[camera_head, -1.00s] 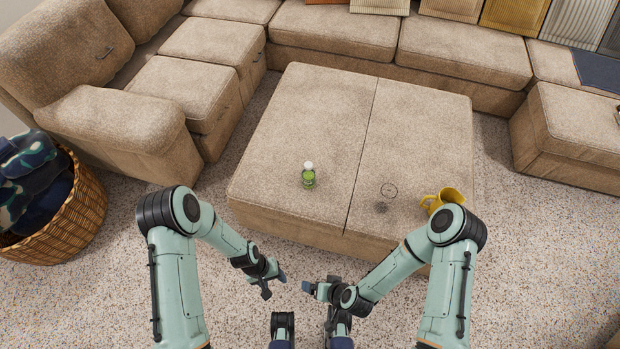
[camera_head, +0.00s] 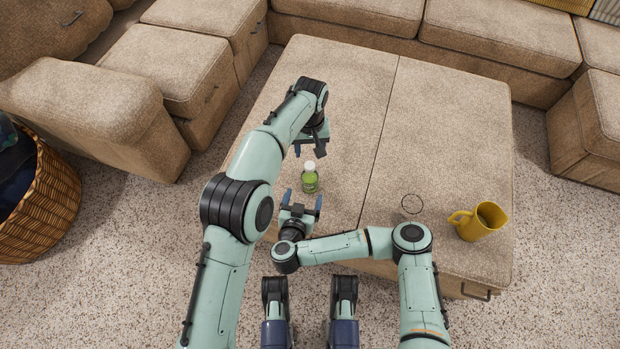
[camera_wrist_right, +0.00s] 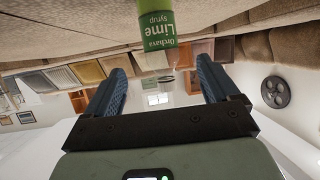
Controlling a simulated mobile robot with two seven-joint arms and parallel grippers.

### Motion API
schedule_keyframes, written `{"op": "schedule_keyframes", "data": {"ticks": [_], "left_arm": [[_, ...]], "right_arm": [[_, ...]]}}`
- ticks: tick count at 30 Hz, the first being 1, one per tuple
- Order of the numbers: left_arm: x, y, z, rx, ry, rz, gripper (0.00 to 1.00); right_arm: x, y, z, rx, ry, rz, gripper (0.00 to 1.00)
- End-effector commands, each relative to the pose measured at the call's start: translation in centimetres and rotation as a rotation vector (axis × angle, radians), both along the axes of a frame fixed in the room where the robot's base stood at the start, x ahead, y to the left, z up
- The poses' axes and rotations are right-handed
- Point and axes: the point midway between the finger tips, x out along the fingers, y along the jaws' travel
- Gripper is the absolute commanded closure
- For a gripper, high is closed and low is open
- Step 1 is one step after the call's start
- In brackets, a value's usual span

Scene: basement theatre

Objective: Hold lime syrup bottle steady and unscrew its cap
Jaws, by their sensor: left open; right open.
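The lime syrup bottle (camera_head: 310,184) is small and green with a white cap (camera_head: 309,166). It stands upright on the beige ottoman (camera_head: 345,75). My left gripper (camera_head: 310,150) is open just behind and above the cap in the head view, pointing down. My right gripper (camera_head: 303,201) is open low at the near side of the bottle, its fingers pointing toward it. In the right wrist view the bottle (camera_wrist_right: 157,30) appears upside down, its label reading "Orchava Lime syrup". It is centred beyond the open, empty fingers of the right gripper (camera_wrist_right: 160,75). The cap is out of that view.
A yellow mug-like vessel (camera_head: 482,222) stands on the ottoman's right part, and a thin dark ring (camera_head: 412,204) shows to its left. A sofa (camera_head: 450,35) borders the back and left. A wicker basket (camera_head: 42,210) stands at the far left. The ottoman's top is otherwise clear.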

Motion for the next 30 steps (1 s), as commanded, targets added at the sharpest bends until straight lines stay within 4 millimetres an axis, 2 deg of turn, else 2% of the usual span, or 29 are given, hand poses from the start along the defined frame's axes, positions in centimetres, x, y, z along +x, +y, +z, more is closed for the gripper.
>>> {"op": "schedule_keyframes", "data": {"ticks": [9, 15, 21, 29, 30], "left_arm": [[0.0, 0.0, -0.1, 0.0, 0.001, -0.001, 0.44], [0.0, 0.0, -0.1, -0.001, 0.001, -0.001, 0.44], [0.0, 0.0, -0.1, -0.001, 0.001, -0.001, 0.44], [0.0, 0.0, -0.1, -0.001, 0.001, -0.001, 0.44], [0.0, 0.0, -0.1, -0.001, 0.001, -0.001, 0.44]], "right_arm": [[5.7, -1.3, -2.5, 0.001, 0.002, -0.004, 0.12], [8.2, -1.7, -3.6, 0.001, 0.001, 0.0, 0.12], [9.3, -2.0, -4.0, 0.001, 0.0, 0.002, 0.12], [9.4, -2.0, -4.0, 0.001, 0.0, 0.002, 0.12], [9.4, -2.0, -4.0, 0.001, 0.0, 0.002, 0.22]]}}
